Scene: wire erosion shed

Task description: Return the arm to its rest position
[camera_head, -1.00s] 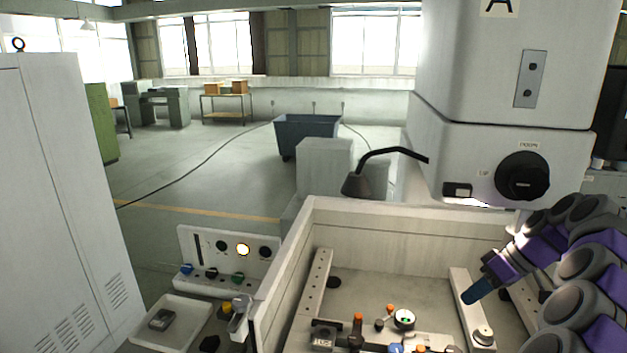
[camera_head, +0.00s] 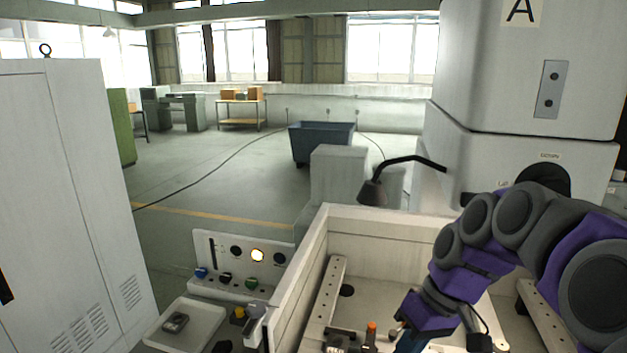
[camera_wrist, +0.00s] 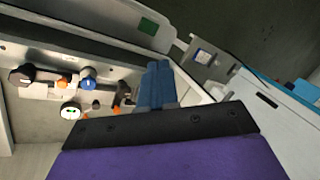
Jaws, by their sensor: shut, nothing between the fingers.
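My arm, with purple and grey links, reaches in from the right in the head view, over the machine's open tank (camera_head: 385,238). My gripper sits at the lower edge of the head view, where its tip is cut off. In the wrist view my gripper (camera_wrist: 158,82) shows as two blue fingers pressed together with nothing between them. It is above the tank, near its wall, with small fixtures (camera_wrist: 70,112) to its left in the picture. I cannot tell whether it touches anything.
The white machine head (camera_head: 530,80) hangs above the tank at right. A black-necked lamp (camera_head: 373,190) stands at the tank's back edge. A control panel (camera_head: 240,262) and a white tray (camera_head: 203,330) are left of the tank. A grey cabinet (camera_head: 65,200) stands far left.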

